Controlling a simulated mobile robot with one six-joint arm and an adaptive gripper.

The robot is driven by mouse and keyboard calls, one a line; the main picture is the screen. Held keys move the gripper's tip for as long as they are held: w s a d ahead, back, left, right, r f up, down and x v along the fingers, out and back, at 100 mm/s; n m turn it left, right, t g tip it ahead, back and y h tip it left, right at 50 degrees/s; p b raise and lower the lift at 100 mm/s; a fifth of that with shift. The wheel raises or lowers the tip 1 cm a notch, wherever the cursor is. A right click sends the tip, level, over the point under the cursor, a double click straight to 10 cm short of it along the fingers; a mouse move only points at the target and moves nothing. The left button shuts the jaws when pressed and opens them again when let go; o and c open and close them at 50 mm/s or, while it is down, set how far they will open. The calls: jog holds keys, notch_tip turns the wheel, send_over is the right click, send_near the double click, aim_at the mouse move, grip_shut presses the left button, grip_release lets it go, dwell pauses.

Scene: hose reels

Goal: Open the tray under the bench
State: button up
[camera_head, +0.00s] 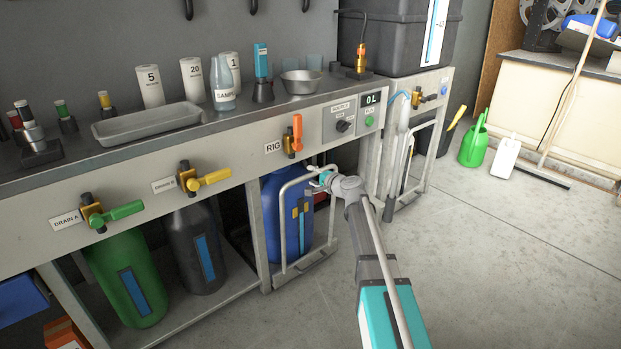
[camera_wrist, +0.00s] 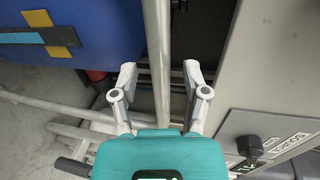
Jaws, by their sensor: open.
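Under the bench (camera_head: 120,170), below the RIG label, a low pull-out tray (camera_head: 305,266) with a pale tube handle frame (camera_head: 280,240) holds a blue container (camera_head: 272,190). The container has a blue and yellow mark and also shows in the wrist view (camera_wrist: 100,20). My gripper (camera_head: 325,180) is at the upper part of the handle frame, on its right side. In the wrist view my gripper (camera_wrist: 160,72) is open, with a pale bar (camera_wrist: 158,45) running between the two fingers. Neither finger visibly presses on the bar. How deep the bar sits between them is hard to tell.
A green container (camera_head: 128,280) and a dark one (camera_head: 197,250) stand on the shelf to the left. An orange-handled valve (camera_head: 295,135) and a switch panel (camera_head: 350,122) are above. Floor (camera_head: 470,270) in front and right is clear.

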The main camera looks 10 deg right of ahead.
jog(key=shift+w+a+f, duration=0.1)
jog(key=shift+w+a, duration=0.25)
jog(key=shift+w, duration=0.2)
grip_shut()
